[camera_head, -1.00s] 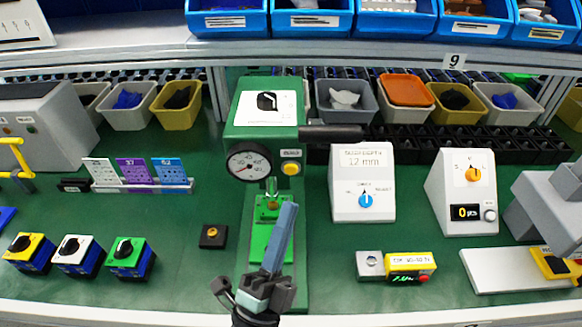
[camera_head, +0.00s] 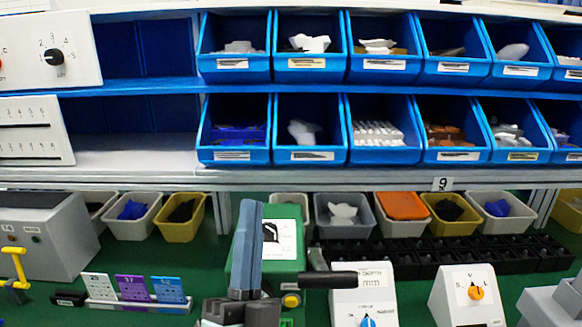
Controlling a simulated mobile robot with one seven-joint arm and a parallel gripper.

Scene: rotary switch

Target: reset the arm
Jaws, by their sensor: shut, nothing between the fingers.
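My gripper (camera_head: 250,208) is at the bottom centre, its blue-grey fingers pointing up and closed together, with nothing held. It stands in front of the left part of the green press (camera_head: 316,268) and hides some of it. The press has a white plate with a black rotary switch (camera_head: 270,231), partly covered by the fingers. To the right, a white box has a blue knob (camera_head: 368,321) at the lower picture edge. Another white box has an orange knob (camera_head: 476,293). A white panel at the upper left has a black rotary knob (camera_head: 54,57).
Blue bins (camera_head: 309,156) fill two shelf rows above. Small grey and yellow bins (camera_head: 180,217) line the bench back. A black lever (camera_head: 329,280) sticks out right of the press. Coloured cards (camera_head: 132,288) stand at the left. The blue shelf's left part is empty.

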